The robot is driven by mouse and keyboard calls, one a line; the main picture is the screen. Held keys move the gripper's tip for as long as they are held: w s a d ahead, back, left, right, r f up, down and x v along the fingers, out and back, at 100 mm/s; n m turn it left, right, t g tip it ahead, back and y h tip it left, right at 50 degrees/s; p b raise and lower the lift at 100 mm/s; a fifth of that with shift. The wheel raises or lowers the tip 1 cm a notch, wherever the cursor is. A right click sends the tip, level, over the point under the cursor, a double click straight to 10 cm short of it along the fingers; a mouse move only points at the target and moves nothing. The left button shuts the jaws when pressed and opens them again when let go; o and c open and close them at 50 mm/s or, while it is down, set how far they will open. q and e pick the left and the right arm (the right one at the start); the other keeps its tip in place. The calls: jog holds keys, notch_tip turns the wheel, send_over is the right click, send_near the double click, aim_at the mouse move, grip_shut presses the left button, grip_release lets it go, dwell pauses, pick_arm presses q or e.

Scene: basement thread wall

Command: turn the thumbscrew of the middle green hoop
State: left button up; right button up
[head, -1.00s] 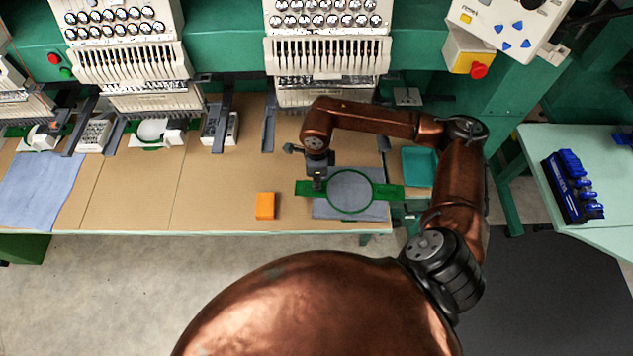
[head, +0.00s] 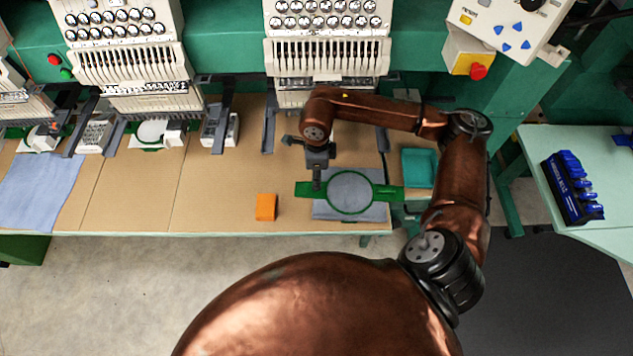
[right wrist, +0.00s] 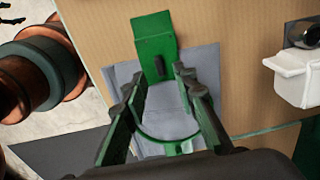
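A green hoop (head: 350,211) with flat side tabs lies over a grey-blue cloth on the table, in front of the right-hand machine head. It also shows in the right wrist view (right wrist: 155,32), where a small dark upright peg (right wrist: 158,66), perhaps the thumbscrew, stands on the green tab. My right gripper (head: 317,187) points down above the hoop's left side. In the right wrist view its two fingers (right wrist: 155,84) are apart with the tab end and peg beyond and between them. They seem to hold nothing; contact cannot be told. My left gripper is out of view.
An orange block (head: 265,207) lies left of the hoop, and a teal tray (head: 419,168) lies to its right. Two more green hoops sit under the machine heads farther left. A side table (head: 590,235) carries a blue rack (head: 572,190). Bare table lies left of the orange block.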

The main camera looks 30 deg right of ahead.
notch_tip(320, 180, up, 8)
dwell(0.7)
